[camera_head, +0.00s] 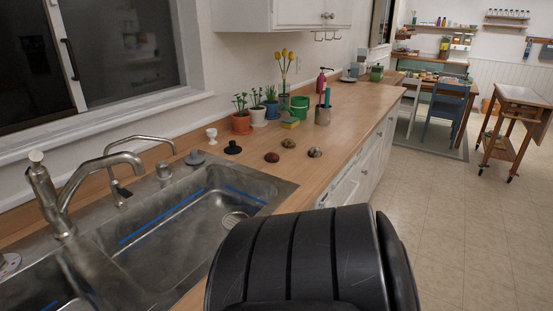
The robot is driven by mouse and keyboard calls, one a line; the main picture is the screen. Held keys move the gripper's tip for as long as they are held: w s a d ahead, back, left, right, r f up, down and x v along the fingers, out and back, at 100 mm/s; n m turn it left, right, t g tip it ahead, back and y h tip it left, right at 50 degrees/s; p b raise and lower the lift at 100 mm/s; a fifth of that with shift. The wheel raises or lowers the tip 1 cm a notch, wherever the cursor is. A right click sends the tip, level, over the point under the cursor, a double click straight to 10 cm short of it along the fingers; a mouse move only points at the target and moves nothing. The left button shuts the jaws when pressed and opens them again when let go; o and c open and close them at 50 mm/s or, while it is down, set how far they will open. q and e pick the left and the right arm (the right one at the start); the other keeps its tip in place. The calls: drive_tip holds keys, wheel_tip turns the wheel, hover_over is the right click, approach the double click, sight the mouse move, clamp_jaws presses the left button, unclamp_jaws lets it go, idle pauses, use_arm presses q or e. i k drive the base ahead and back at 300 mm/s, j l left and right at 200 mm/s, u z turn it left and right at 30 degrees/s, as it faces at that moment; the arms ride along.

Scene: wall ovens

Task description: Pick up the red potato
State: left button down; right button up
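A small reddish-brown potato (271,157) lies on the wooden countertop (335,125), just behind the right end of the sink. It is the reddest of a small group of potato-like lumps. A brownish lump (288,143) lies behind it and to its right. A greyish-brown mottled lump (315,152) lies further right, close to the counter's front edge. The three are apart from each other. Neither of my grippers is in view.
A steel sink (262,190) with a tall faucet (95,165) is at left. Open floor (440,215) lies right.

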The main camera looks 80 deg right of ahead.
sight(271, 157)
drive_tip(key=z, duration=2.6)
drive_tip(key=k+u, duration=0.15)
drive_tip(key=u, duration=1.45)
drive_tip(key=l+u, duration=0.35)
drive_tip(key=l, duration=0.2)
drive_tip(key=l+u, duration=0.4)
drive_tip(key=l, duration=0.2)
drive_tip(key=k+l+u, duration=0.15)
drive_tip(key=l+u, duration=0.2)
drive_tip(key=l, duration=0.15)
